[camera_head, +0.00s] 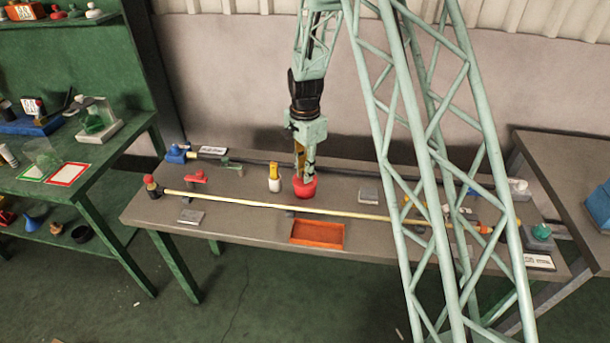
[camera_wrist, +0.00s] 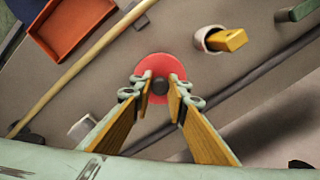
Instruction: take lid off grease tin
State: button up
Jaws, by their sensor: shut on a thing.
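The grease tin (camera_head: 305,190) is red and round and stands on the grey table, behind the long pale rod. In the wrist view its red lid (camera_wrist: 159,66) shows from above, with a dark knob at the middle. My gripper (camera_head: 303,175) points down over the tin. In the wrist view its two yellow-padded fingers (camera_wrist: 158,88) are shut on the dark knob, one on each side. The fingers hide part of the lid. I cannot tell whether there is a gap between lid and tin.
A white bottle with a yellow top (camera_head: 274,178) stands close left of the tin. The long pale rod (camera_head: 250,204) runs across the table in front. An orange tray (camera_head: 317,233) lies at the front edge. A small grey block (camera_head: 368,190) is to the right.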

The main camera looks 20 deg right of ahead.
jog(key=shift+r, duration=1.25)
jog(key=shift+s+r, duration=0.2)
jog(key=s+r, duration=0.1)
jog(key=s, duration=1.4)
jog(key=shift+s+a+r+p, duration=0.15)
jog(key=shift+s+a+p, duration=0.1)
jog(key=shift+s+p, duration=0.15)
jog(key=shift+w, duration=0.15)
